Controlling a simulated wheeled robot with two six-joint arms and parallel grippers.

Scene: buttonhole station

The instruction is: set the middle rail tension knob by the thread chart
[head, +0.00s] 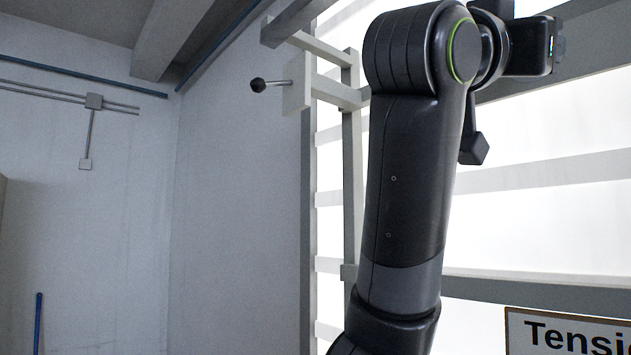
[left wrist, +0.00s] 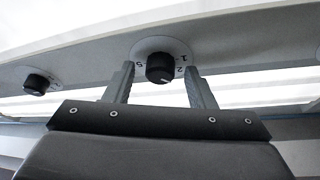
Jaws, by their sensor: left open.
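In the left wrist view a round black knob (left wrist: 159,68) with a pale mark on its face sits on a white dial plate (left wrist: 148,44) under a grey rail (left wrist: 245,45). The figures 5, 1 and 2 show around it. My left gripper (left wrist: 160,70) is open, with one finger on each side of this knob; I cannot tell whether they touch it. The head view shows one of my arms, but the knob between the fingers cannot be made out there. My right gripper is not seen. The thread chart is not readable in either view.
Another black knob (left wrist: 37,83) is on the rail at left; a dial plate edge (left wrist: 318,55) shows at far right. In the head view a framed sign (head: 565,333) reads "Tensi", cut off. A black-ended rod (head: 258,85) sticks out from a pale bracket (head: 297,84).

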